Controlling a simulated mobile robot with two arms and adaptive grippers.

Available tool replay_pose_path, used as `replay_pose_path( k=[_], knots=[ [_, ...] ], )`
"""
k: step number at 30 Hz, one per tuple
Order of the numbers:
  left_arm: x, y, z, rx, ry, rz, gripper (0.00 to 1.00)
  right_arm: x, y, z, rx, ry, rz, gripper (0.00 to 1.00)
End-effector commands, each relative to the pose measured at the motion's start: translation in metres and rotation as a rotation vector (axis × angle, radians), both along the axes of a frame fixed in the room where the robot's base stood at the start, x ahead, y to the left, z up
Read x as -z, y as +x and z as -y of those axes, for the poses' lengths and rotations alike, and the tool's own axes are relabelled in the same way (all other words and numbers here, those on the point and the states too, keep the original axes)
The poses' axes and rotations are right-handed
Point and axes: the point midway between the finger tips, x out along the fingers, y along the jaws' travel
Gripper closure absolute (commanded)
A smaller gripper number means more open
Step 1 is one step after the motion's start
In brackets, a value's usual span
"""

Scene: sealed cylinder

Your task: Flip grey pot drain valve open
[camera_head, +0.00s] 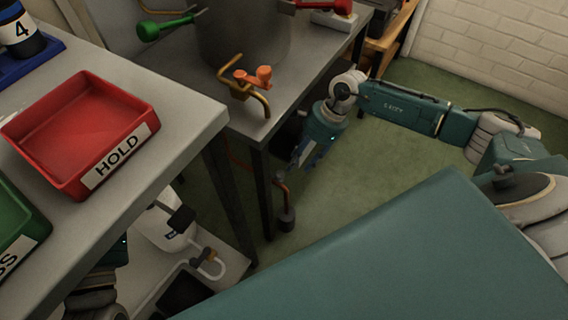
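The grey pot (243,35) stands on a grey table at the top of the head view, its upper part cut off by the frame. A brass drain pipe (236,90) sticks out of its near side, with an orange valve handle (254,76) on it. The handle lies roughly across the picture; whether the valve is open or shut is not clear. My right gripper (302,158) points down beside the table's right edge, below and right of the valve, apart from it. Its fingers are too small and dark to judge. My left gripper is not visible; only part of my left arm shows at lower left.
A green handle (166,26) and a red handle (325,6) flank the pot. A red HOLD tray (117,163) sits on the nearer table, with a green tray (18,235) at the left edge.

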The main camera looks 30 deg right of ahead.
Motion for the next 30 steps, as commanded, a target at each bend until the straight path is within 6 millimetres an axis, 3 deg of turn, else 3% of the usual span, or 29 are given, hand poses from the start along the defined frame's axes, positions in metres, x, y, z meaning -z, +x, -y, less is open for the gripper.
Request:
replay_pose_path(
  k=[1, 6, 12, 30],
  knots=[
    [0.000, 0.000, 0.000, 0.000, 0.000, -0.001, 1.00, 0.000, -0.004, 0.015, 0.005, -0.004, -0.002, 0.60],
    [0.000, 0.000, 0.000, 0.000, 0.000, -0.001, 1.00, 0.000, -0.012, 0.048, 0.004, -0.002, 0.000, 0.60],
    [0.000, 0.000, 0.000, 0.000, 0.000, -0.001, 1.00, 0.000, -0.018, 0.069, 0.001, 0.001, 0.001, 0.60],
    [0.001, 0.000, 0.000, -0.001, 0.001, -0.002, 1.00, 0.000, -0.019, 0.073, -0.001, 0.001, 0.002, 0.60]
  ],
)
